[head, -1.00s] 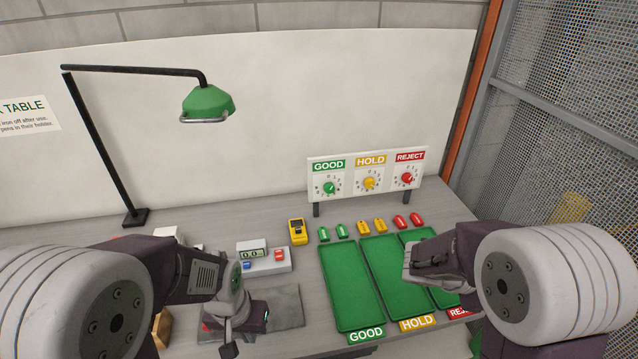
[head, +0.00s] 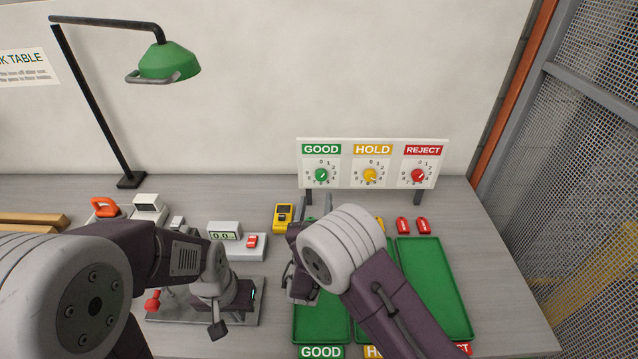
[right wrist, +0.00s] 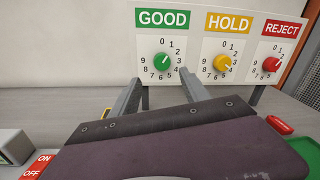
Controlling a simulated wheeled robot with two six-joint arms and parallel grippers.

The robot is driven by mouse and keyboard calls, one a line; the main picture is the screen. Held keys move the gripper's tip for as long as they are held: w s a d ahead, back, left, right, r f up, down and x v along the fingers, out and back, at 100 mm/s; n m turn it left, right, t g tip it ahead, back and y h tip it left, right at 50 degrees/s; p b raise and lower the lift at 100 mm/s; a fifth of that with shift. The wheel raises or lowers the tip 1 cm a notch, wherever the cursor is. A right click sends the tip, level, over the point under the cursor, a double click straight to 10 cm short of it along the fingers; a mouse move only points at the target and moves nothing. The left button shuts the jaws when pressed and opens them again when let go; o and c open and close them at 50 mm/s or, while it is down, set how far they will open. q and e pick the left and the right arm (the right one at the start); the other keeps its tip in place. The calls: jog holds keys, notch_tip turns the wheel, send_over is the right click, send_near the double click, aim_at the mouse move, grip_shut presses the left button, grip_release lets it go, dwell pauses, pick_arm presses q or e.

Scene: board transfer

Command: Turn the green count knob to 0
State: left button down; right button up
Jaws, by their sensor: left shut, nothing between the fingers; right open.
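The green count knob (head: 321,175) is on the white panel under the GOOD label, inside a ring of digits. It also shows in the right wrist view (right wrist: 162,62); its pale pointer appears to lean to the upper right, but the exact digit is unclear. My right gripper (head: 316,206) is in front of and below the panel. In the right wrist view its two fingers (right wrist: 160,90) are spread and empty, below the green knob and apart from it. My left gripper (head: 240,297) is low over the grey mat at left, shut and empty, its tips partly hidden.
The yellow knob (head: 370,176) and red knob (head: 418,176) sit to the right on the same panel. Green trays (head: 435,285) lie below, partly behind my right arm. A yellow meter (head: 284,215), a counter box (head: 235,241) and a green lamp (head: 168,62) stand left.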

aim_at(321, 178)
jog(key=w, duration=0.2)
jog(key=w+p, duration=0.1)
jog(key=w, duration=0.2)
jog(key=w+d, duration=0.1)
jog(key=w, duration=0.2)
jog(key=shift+p, duration=0.35)
pick_arm(q)
jog(key=shift+w+d+r, duration=0.1)
jog(key=shift+d+r, duration=0.1)
jog(key=shift+r, duration=0.8)
pick_arm(e)
jog(key=shift+w+d, duration=0.15)
jog(key=shift+w, duration=0.15)
grip_shut()
pick_arm(q)
jog(key=shift+f+b, duration=0.75)
pick_arm(e)
jog(key=shift+f+n, duration=0.15)
jog(key=shift+n, duration=0.85)
pick_arm(q)
jog(key=shift+f+b, duration=0.7)
jog(key=shift+f, duration=0.05)
pick_arm(e)
jog(key=shift+n+t, duration=0.3)
jog(key=shift+n, duration=1.7)
